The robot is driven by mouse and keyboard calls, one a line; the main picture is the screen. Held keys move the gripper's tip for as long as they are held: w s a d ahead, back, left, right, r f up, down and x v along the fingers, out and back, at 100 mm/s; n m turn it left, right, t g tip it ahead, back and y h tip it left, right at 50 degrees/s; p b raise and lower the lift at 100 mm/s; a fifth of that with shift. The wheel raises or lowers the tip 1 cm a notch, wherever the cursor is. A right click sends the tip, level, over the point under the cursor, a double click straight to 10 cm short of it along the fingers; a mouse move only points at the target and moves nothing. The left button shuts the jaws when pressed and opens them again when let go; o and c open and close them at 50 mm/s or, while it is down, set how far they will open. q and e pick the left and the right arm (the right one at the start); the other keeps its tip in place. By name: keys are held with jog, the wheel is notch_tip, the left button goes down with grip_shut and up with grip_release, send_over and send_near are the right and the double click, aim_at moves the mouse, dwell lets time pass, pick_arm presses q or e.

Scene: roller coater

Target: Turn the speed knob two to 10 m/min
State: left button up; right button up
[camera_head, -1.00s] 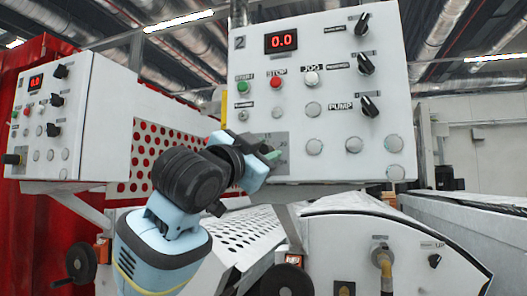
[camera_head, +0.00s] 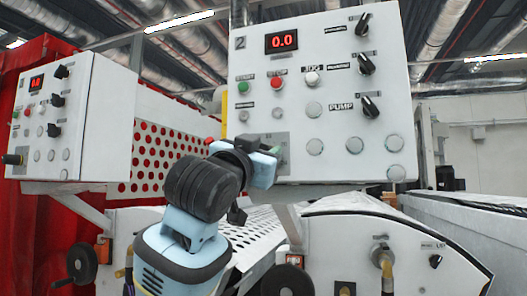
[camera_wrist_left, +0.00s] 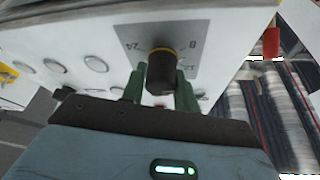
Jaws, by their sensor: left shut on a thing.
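Control panel 2 (camera_head: 300,90) is a white box with a red display (camera_head: 282,41) reading 0.0. The speed knob (camera_wrist_left: 161,72) is black with a yellow ring, on a grey plate at the panel's lower left. In the left wrist view its sides lie between the green fingers of my left gripper (camera_wrist_left: 160,88), which is shut on it. In the head view my left gripper (camera_head: 277,151) is at the grey plate (camera_head: 284,160), and its body hides the knob. My right gripper is not in view.
Above the gripper are a green button (camera_head: 243,87), a red button (camera_head: 278,83) and a white JOG button (camera_head: 312,78). Black selector knobs, such as the PUMP one (camera_head: 370,107), line the right side. A similar panel (camera_head: 85,115) stands left. Machine covers lie below.

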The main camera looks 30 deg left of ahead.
pick_arm(q)
jog(key=o, duration=1)
jog(key=shift+c, duration=0.2)
jog(key=shift+s, duration=0.1)
jog(key=v, duration=0.7)
jog(key=shift+s+f, duration=0.2)
jog(key=shift+s, duration=0.1)
